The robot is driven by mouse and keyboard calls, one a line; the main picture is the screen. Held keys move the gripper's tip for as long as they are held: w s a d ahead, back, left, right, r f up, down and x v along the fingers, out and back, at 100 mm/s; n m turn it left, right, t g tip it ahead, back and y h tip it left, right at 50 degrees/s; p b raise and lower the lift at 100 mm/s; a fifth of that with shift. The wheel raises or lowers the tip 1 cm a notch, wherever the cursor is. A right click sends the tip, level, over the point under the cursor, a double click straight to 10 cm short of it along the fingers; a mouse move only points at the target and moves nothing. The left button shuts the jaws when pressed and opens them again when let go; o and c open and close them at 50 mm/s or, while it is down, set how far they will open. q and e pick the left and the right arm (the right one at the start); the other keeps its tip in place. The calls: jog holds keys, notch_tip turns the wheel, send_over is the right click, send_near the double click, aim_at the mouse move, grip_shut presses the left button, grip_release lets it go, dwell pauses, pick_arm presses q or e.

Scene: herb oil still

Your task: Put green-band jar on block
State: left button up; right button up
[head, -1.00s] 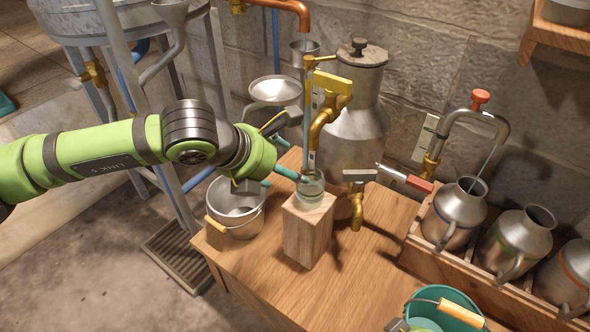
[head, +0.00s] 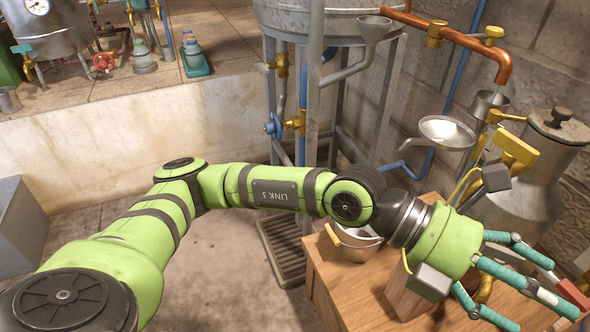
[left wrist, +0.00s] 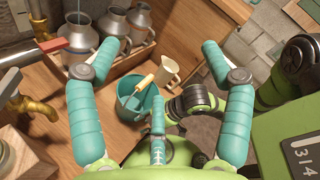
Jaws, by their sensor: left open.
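The wooden block (head: 405,292) stands on the wooden table, partly hidden behind my left gripper in the head view. In the left wrist view, the block (left wrist: 20,150) is at the lower left, with part of a clear glass jar (left wrist: 5,153) on it at the picture's edge. I cannot make out a band on this jar. My left gripper (head: 545,295) is open and empty, right of the block; its fingers (left wrist: 166,60) are spread in the left wrist view. A dark-ringed green arm part, likely my right arm, shows below the mug; its jaws are unclear.
A red-handled valve (head: 572,292) is close to my left fingers. A steel pail (head: 353,243) sits left of the block.

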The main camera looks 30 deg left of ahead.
pick_arm(q)
jog(key=w+a+r+n+t+h, duration=0.4)
jog(key=a+r+n+t+h, duration=0.15)
jog(key=r+n+t, duration=0.7)
jog(key=w+a+f+n+t+y, duration=0.6)
jog(key=n+t+y, duration=0.25)
jog(key=n, duration=0.55)
jog(key=w+a+f+n+g+y, duration=0.35)
jog(key=a+f+n+y, duration=0.7)
jog(key=f, duration=0.45)
jog(key=s+a+f+n+g+y, duration=0.2)
jog(key=s+a+f+g, duration=0.15)
jog(key=s+f, duration=0.45)
jog(key=s+a+f+n+g+y, duration=0.25)
jog(key=f+g, duration=0.25)
jog(key=f, duration=0.7)
jog(key=s+f+g+h, duration=0.1)
jog(key=s+f+g, duration=0.4)
jog(key=s, duration=0.7)
jog(key=shift+s+a+f+g+h, duration=0.2)
jog(key=shift+s+f+g+h, duration=0.15)
jog(key=shift+f, duration=0.45)
